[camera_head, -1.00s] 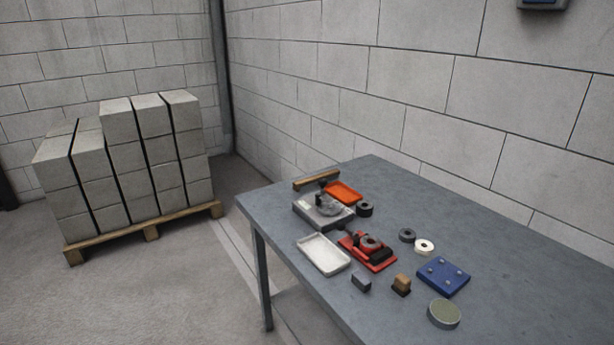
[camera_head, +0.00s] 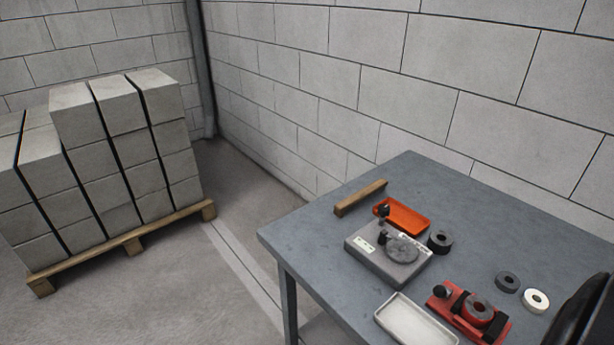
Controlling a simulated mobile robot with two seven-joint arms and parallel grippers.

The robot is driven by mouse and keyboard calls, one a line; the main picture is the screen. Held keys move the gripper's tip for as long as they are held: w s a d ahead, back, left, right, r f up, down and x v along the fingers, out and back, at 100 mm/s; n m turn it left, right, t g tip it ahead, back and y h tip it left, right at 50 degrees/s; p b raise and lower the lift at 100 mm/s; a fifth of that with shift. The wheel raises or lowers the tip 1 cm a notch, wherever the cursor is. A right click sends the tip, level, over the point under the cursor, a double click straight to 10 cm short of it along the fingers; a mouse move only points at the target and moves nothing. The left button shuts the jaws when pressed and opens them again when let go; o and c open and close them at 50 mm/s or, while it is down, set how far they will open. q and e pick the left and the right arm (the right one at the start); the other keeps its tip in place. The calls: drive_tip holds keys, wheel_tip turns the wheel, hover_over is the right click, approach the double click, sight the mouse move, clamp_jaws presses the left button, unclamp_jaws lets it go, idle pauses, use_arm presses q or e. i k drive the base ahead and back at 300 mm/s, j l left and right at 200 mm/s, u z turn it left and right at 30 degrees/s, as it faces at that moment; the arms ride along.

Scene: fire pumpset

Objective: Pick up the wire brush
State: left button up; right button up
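A narrow wooden piece (camera_head: 360,197), which looks like the wire brush, lies near the table's far left edge, behind the grey device. Its bristles cannot be made out. No gripper fingers show in the view. A dark shape at the lower right edge looks like part of my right arm, well away from the wooden piece.
The grey table (camera_head: 330,260) also holds an orange tray (camera_head: 408,219), a grey device (camera_head: 370,262), a black ring (camera_head: 440,241), a white tray (camera_head: 405,325), a red fixture (camera_head: 455,311), a dark ring (camera_head: 508,281) and a white ring (camera_head: 536,300). Blocks on a pallet (camera_head: 130,240) stand left.

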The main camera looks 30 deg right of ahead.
sight(374, 189)
drive_tip(key=i+j+z, duration=0.1)
drive_tip(key=i+z, duration=0.15)
drive_tip(key=i, duration=0.2)
drive_tip(key=i+j+z, duration=0.2)
drive_tip(key=i, duration=0.3)
drive_tip(key=i+j+z, duration=0.25)
drive_tip(key=i, duration=0.2)
